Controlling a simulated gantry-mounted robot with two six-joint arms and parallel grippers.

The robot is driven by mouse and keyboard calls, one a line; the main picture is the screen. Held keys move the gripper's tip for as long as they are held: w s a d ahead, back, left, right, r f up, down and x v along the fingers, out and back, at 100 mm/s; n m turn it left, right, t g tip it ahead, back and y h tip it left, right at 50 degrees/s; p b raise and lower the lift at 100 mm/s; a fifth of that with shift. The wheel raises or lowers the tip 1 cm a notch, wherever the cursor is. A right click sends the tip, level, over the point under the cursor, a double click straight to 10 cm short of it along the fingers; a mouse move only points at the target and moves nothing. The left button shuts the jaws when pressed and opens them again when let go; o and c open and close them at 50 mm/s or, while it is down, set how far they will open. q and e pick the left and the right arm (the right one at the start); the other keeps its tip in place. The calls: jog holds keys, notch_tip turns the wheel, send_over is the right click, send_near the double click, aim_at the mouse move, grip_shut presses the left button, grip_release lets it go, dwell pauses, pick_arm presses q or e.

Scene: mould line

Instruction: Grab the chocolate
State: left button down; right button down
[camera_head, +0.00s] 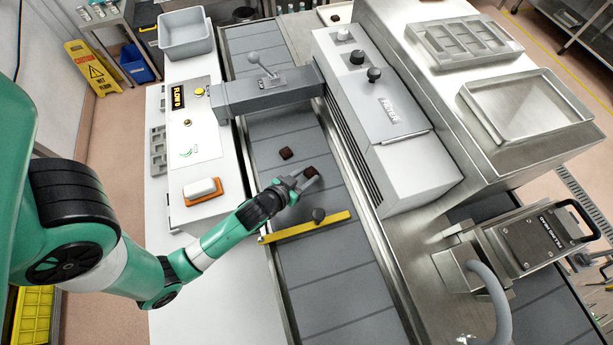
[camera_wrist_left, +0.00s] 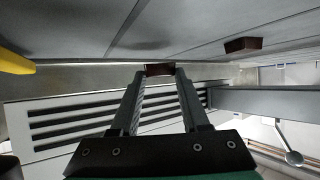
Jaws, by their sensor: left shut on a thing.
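A dark brown chocolate (camera_head: 310,172) is between the fingertips of my left gripper (camera_head: 299,180), over the grey conveyor belt (camera_head: 335,255). In the left wrist view this chocolate (camera_wrist_left: 159,69) shows at the far end of the two fingers of my left gripper (camera_wrist_left: 160,78), which are shut on it. I cannot tell whether it touches the belt. A second dark chocolate (camera_head: 286,153) lies on the belt a little up and left of the gripper. It also shows in the left wrist view (camera_wrist_left: 243,44), to the right. My right gripper is not in view.
A yellow bar (camera_head: 305,227) with a dark knob crosses the belt just below the gripper. A grey metal bridge (camera_head: 268,93) spans the belt above. A vented machine housing (camera_head: 390,130) stands along the right side. The lower belt is clear.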

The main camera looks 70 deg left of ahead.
pick_arm(q)
jog(key=s+a+r+p, duration=0.2)
jog(key=s+a+r, duration=0.1)
jog(key=a+r, duration=0.7)
jog(key=shift+s+a+r+p, duration=0.2)
jog(key=shift+a+p, duration=0.2)
jog(key=shift+a, duration=1.45)
